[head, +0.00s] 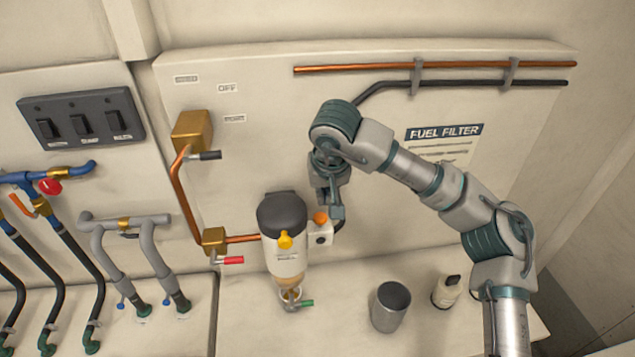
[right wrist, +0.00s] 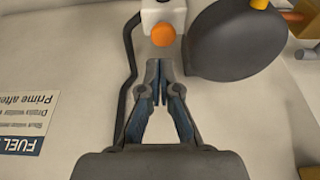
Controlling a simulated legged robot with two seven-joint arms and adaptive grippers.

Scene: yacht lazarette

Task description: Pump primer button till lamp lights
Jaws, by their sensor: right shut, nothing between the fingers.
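The fuel filter (head: 283,222) has a dark grey head and a pale body, with a yellow knob (head: 285,240) on its front. Beside it on the right is a small white box (head: 326,232) with an orange round button (head: 321,218) on top and a dark round spot on its front. No glowing lamp is evident. My right gripper (head: 336,212) is shut and empty, close by the orange button. In the right wrist view, its fingertips (right wrist: 158,68) sit just short of the orange button (right wrist: 163,35). My left gripper is not in view.
Copper pipes with a black-handled valve (head: 205,155) and a red-handled valve (head: 230,260) run left of the filter. A metal cup (head: 390,306) and a small bottle (head: 447,291) stand on the ledge. A switch panel (head: 82,119) and hoses are at far left.

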